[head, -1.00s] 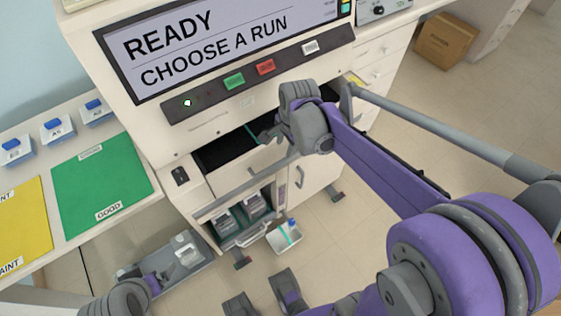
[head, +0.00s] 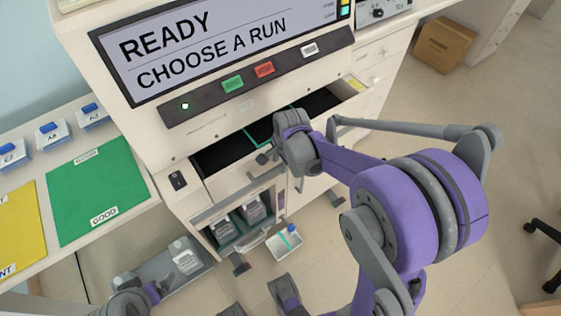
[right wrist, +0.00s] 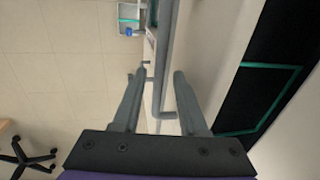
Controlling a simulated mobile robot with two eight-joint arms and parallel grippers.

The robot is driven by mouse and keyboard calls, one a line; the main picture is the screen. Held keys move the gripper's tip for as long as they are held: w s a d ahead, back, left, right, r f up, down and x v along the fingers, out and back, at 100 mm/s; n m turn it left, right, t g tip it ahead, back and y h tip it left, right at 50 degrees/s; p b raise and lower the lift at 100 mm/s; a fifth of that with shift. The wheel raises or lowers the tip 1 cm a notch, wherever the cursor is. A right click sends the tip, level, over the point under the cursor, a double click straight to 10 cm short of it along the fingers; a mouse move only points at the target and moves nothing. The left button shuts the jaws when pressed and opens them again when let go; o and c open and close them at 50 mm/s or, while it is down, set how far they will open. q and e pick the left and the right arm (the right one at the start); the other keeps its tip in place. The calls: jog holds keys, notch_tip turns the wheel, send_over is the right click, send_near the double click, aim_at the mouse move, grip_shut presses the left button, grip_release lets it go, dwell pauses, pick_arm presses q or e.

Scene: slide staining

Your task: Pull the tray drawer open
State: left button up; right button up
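The tray drawer (head: 221,178) under the machine's control panel stands partly open, with its dark inside and a teal-edged frame showing. Its grey bar handle (head: 238,186) runs along the front. My right gripper (head: 268,155) is at the drawer front. In the right wrist view the fingers of my right gripper (right wrist: 160,76) stand apart on either side of the handle bar (right wrist: 161,92). A gap shows on the left of the bar; contact on the right is hard to tell.
A side bench (head: 140,190) with green and yellow mats is at left. A cardboard box (head: 445,46) and a black chair (head: 548,250) stand on the floor at right.

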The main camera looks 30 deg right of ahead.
grip_shut()
dwell(1.2)
